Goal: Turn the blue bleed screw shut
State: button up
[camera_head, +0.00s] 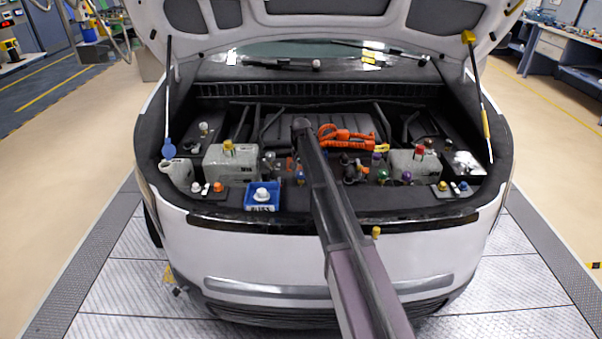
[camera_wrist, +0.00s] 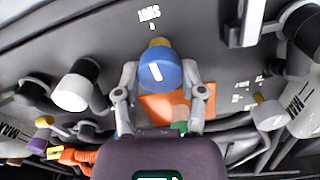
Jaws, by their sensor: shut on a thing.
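The blue bleed screw (camera_wrist: 158,72) is in the upper middle of the wrist view. It is a round blue knob with a short white mark on its face, slightly tilted. A yellow part shows just behind it. My gripper (camera_wrist: 160,82) has one grey finger on each side of the knob and is shut on it. In the head view my arm reaches over the engine bay, and I cannot make out the fingers there. A small blue knob (camera_head: 300,174) shows just left of my arm; I cannot tell whether it is the same screw.
An orange block (camera_wrist: 176,107) lies below the knob in the wrist view. A white-capped fitting (camera_wrist: 74,90) stands to the left. In the head view, a blue tray (camera_head: 249,204), orange cables (camera_head: 345,138) and grey tanks (camera_head: 231,164) crowd the bay.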

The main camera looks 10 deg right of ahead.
jog(key=shift+s+m, duration=0.15)
jog(key=shift+m, duration=0.15)
jog(key=o, duration=1.1)
jog(key=shift+o, duration=0.2)
jog(key=shift+n, duration=0.4)
